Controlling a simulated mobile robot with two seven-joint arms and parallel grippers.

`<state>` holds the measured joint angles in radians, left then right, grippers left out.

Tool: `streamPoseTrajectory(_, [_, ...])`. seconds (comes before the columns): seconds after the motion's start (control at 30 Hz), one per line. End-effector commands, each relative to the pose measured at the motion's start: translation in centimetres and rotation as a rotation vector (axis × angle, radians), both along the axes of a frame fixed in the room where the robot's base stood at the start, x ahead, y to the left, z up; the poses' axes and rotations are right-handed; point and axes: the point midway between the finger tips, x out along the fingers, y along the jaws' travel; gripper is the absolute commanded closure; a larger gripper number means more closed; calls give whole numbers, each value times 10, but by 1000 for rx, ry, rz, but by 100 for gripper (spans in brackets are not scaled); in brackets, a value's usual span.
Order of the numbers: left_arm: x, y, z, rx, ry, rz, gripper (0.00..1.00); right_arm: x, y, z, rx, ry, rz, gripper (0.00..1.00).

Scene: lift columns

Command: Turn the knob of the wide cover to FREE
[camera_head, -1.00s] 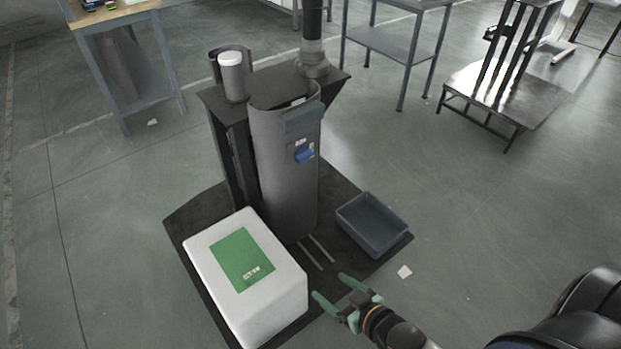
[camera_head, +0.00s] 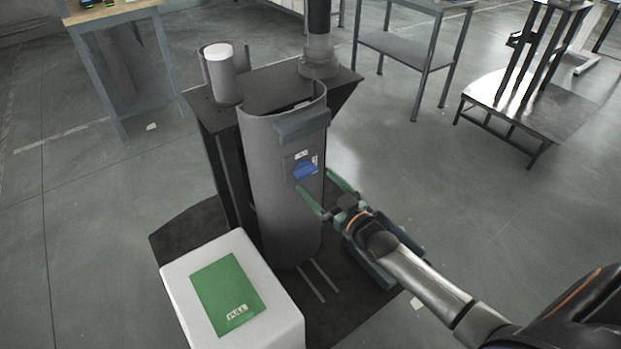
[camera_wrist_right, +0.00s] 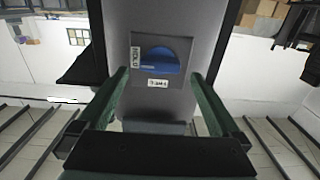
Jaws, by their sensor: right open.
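The wide cover (camera_head: 280,205) is a tall grey curved shell on the front of the dark column. Its blue knob (camera_head: 305,171) sits on a small plate high on the cover, with one white label above it and one at its right. The right wrist view shows the knob (camera_wrist_right: 160,61) with its bar roughly level; the label lettering is too small to read surely. My right gripper (camera_head: 315,179) is open and empty in front of the knob, its green fingers to either side and apparently short of it. My left gripper is out of view.
A white box (camera_head: 270,270) with a green top panel stands left of my right arm. A white-topped cylinder (camera_head: 219,75) and a dark post (camera_head: 319,45) stand on the column top.

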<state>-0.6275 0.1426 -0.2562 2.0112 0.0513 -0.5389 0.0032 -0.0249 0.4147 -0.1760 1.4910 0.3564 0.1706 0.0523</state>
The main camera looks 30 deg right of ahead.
Motion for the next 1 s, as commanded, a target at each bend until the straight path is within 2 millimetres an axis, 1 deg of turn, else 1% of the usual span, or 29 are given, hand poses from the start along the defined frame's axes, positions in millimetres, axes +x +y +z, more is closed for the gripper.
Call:
streamPoseTrajectory(0.03, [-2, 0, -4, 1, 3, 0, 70, 9, 1, -1, 0, -1, 0, 0])
streamPoseTrajectory(0.1, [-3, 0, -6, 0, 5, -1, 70, 19, 2, -1, 0, -1, 0, 0])
streamPoseTrajectory(0.3, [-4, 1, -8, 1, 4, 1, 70, 36, 5, -1, 0, 1, 0, 0])
streamPoseTrajectory(0.47, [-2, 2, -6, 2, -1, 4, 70, 40, 6, -1, 0, 2, 0, 0])
streamPoseTrajectory(0.67, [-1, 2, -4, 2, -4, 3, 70, 40, 6, -1, 0, 2, 0, 0])
streamPoseTrajectory(0.77, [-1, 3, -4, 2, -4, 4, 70, 40, 6, -1, 0, 2, 0, 9])
streamPoseTrajectory(1.0, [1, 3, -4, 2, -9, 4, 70, 40, 6, -1, 0, 2, 0, 36])
